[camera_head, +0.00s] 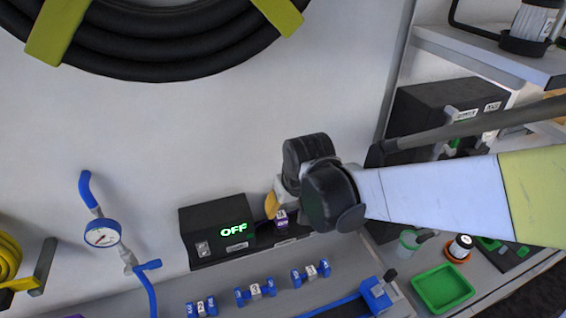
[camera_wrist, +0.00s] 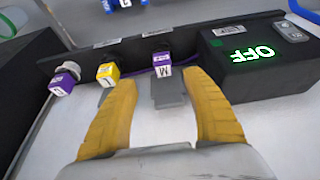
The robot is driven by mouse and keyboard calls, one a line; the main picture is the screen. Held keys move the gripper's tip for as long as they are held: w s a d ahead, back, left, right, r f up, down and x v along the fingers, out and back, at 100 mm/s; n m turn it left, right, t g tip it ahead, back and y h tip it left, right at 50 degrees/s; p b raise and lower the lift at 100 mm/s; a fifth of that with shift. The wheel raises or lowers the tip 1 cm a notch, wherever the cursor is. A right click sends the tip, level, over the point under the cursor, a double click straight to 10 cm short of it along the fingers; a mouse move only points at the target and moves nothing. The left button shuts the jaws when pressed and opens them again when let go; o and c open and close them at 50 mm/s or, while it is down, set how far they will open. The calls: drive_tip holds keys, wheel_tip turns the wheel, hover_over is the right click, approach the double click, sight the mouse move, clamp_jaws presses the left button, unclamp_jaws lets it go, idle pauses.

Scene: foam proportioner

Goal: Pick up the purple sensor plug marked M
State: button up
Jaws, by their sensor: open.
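The purple sensor plug marked M (camera_wrist: 162,62) sits in the black rail with its white M label facing the wrist camera. A grey tab shows just below it. My gripper (camera_wrist: 160,78) is open, with its two yellow fingers on either side of the line to the plug. Its fingertips appear just short of the plug, and nothing is between them. In the head view, a purple plug (camera_head: 281,219) with a white label shows beside a yellow finger of my gripper (camera_head: 273,205); my wrist hides much of that area.
A yellow plug (camera_wrist: 107,74) and another purple plug (camera_wrist: 64,82) stand along the same rail. A black box with a green OFF display (camera_head: 216,228) is close beside the M plug. Several blue valves (camera_head: 255,292) lie below the rail.

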sight(282, 218)
drive_tip(key=x, duration=0.4)
drive_tip(key=shift+s+a+f+b, duration=0.1)
drive_tip(key=shift+s+a+b, duration=0.1)
drive_tip(key=shift+b, duration=0.2)
drive_tip(key=b+x, duration=0.1)
drive_tip(key=x, duration=0.4)
drive_tip(key=shift+f, duration=0.2)
clamp_jaws()
